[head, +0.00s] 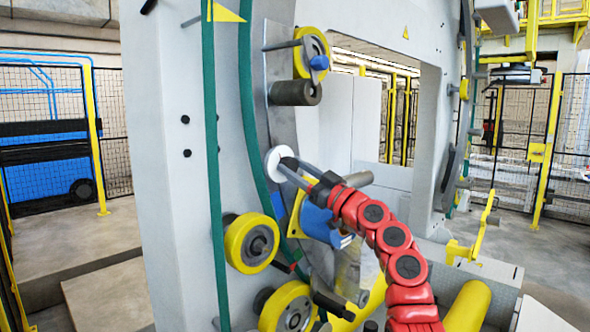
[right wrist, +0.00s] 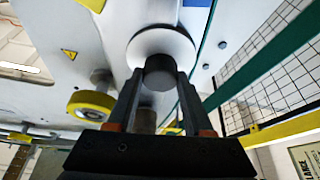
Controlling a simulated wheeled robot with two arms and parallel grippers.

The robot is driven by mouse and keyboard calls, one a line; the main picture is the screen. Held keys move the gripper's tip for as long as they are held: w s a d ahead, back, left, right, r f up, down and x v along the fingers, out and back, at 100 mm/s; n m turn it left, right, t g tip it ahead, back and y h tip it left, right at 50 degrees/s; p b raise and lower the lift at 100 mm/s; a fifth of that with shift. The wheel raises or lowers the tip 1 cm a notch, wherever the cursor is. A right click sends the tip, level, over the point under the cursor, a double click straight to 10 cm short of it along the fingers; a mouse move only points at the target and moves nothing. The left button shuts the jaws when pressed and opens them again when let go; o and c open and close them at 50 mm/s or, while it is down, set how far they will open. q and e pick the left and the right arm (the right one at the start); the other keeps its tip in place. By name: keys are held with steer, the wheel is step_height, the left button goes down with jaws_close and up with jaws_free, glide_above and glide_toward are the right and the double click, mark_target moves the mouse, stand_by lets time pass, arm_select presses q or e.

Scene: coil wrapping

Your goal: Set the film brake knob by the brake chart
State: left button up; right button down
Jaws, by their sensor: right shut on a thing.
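The film brake knob (head: 289,163) is a small dark cylinder in front of a round white disc (head: 272,159) on the grey machine ring. In the right wrist view the dark knob (right wrist: 160,73) sits between two fingers, with the white disc (right wrist: 150,42) behind it. My right gripper (head: 285,167) reaches in from the lower right on a red arm and is shut on the knob. The fingers hide the knob's sides, and I cannot read any marks on the disc. I cannot make out a brake chart. My left gripper is not in view.
Yellow-rimmed rollers (head: 251,243) stand out below the knob, and another yellow roller (head: 311,52) and a grey cylinder (head: 296,92) stand out above it. A blue motor-like part (head: 322,222) lies close below my right gripper. Green bands (head: 210,120) run down the machine's left side.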

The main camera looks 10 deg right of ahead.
steer(key=shift+m, duration=0.3)
steer(key=shift+a+m+t+h+b, duration=0.1)
steer(key=shift+m+t+h+b, duration=0.5)
steer(key=shift+m, duration=0.6)
steer(key=shift+s+m+h, duration=0.1)
steer(key=shift+m+h, duration=0.4)
steer(key=shift+m, duration=0.7)
steer(key=shift+m+t+h, duration=0.4)
steer(key=shift+m, duration=0.3)
steer(key=m+h, duration=0.1)
steer(key=m+p, duration=0.1)
steer(key=m, duration=0.1)
steer(key=m+h+p, duration=0.1)
steer(key=m, duration=0.1)
steer(key=shift+r+t+h, duration=0.25)
steer(key=shift+t+h, duration=0.05)
steer(key=m+h+p, duration=0.2)
steer(key=m, duration=0.3)
steer(key=shift+a+p, duration=0.1)
steer(key=shift+p, duration=0.2)
steer(key=m+g+h+p, duration=0.1)
steer(key=m+h, duration=0.1)
steer(key=m, duration=0.2)
steer(key=shift+m+p, duration=0.3)
steer(key=shift+p, duration=0.1)
steer(key=shift+m+g+p, duration=0.3)
steer(key=shift+m, duration=0.6)
steer(key=shift+f+h, duration=0.1)
steer(key=shift+h, duration=0.2)
